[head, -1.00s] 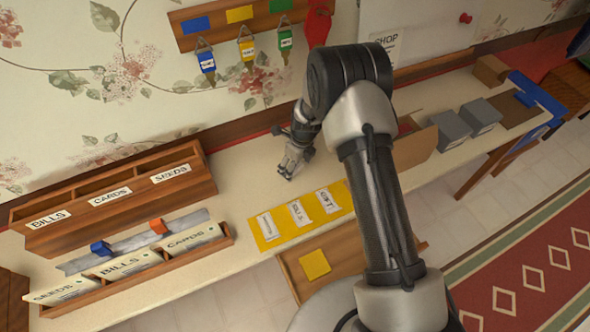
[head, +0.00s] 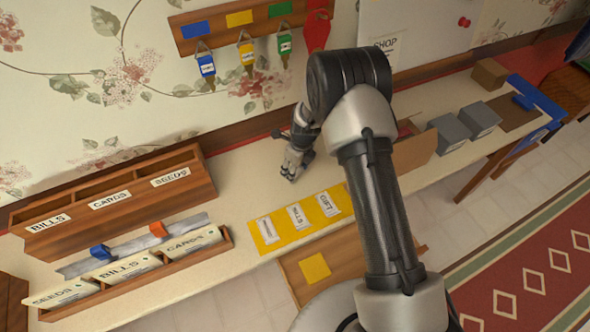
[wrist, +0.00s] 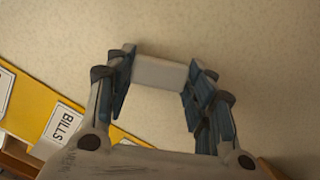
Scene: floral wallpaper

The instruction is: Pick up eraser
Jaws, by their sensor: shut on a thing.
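A pale grey-white block, which looks like the eraser (wrist: 159,72), sits between my fingertips in the wrist view. My gripper (wrist: 160,80) is shut on it, with one blue-padded finger against each end. The plain pale counter lies behind the block; I cannot tell whether the block touches it. In the head view my gripper (head: 291,172) is low over the counter, behind the yellow label strip, and the eraser cannot be made out there.
The yellow strip (head: 276,241) with white labels lies in front of my gripper. A wooden sorter (head: 115,205) and a card tray (head: 150,272) stand at left. Keys (head: 247,52) hang on the wall behind. Grey boxes (head: 479,120) stand at right.

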